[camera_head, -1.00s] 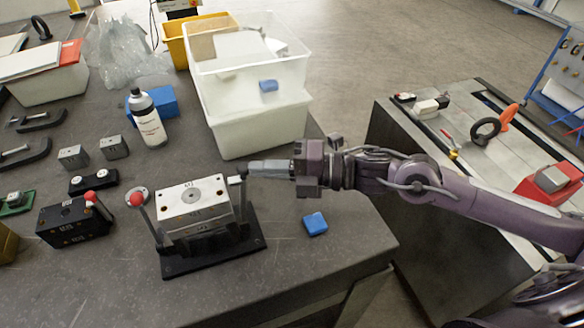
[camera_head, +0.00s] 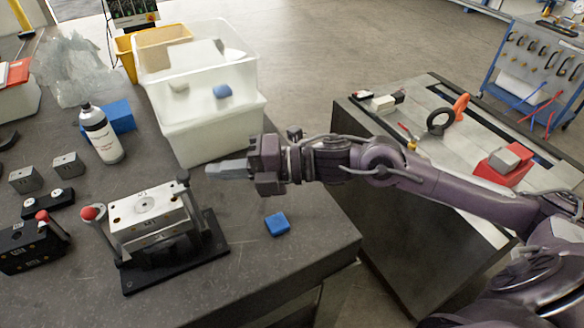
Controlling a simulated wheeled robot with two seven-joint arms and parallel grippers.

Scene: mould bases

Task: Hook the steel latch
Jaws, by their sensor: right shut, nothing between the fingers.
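The mould base (camera_head: 150,221) stands on a black plate near the front of the dark bench, with a pale steel top. On its left side is a lever with a red ball (camera_head: 88,212), leaning outward. On its right side stands a small dark upright latch part (camera_head: 184,180); whether it is hooked is too small to tell. My right gripper (camera_head: 212,172) is shut and empty, pointing left at about the height of the mould's top, a short gap to the right of that part. My left gripper is not in view.
A blue block (camera_head: 277,224) lies right of the mould base. Stacked clear bins (camera_head: 215,135) stand behind my right gripper. A white bottle (camera_head: 103,137) stands behind the mould. A second dark mould block (camera_head: 30,247) sits left. A side table (camera_head: 455,165) stands at right.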

